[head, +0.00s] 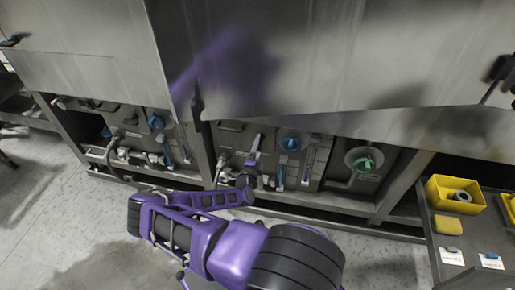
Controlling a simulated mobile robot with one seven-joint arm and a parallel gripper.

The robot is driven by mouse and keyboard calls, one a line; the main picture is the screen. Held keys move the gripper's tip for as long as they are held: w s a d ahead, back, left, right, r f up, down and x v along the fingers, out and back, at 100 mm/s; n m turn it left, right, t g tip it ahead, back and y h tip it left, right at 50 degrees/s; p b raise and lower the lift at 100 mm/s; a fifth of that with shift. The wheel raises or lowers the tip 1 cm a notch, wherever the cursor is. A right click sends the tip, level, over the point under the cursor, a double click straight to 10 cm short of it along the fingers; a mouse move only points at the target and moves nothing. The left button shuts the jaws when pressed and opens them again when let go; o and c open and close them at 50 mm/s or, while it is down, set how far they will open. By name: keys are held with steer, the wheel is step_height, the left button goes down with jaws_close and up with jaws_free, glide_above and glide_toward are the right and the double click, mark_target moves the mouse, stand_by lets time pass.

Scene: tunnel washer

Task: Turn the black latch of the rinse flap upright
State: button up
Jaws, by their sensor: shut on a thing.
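My purple arm reaches in from the bottom of the head view, and my gripper (251,163) is at the middle lower panel (231,143) of the washer. The gripper is small and partly covered by my own wrist. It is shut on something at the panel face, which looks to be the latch. The held part is mostly hidden, so its exact angle cannot be told. A slim grey lever (256,142) stands slightly tilted just above the gripper.
Right of the gripper are a blue round knob (290,143), blue-handled levers (281,177) and a green knob (364,162). Pipes (130,155) run at the left panel. Steel covers (330,60) overhang above. A side table holds a yellow bin (440,197) and a sponge (447,225).

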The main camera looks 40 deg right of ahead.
steer(key=o, duration=1.1)
steer(key=shift+c, duration=0.2)
steer(key=p+v, duration=0.2)
steer(key=v, duration=1.5)
steer(key=shift+s, duration=0.25)
steer(key=shift+a, duration=0.1)
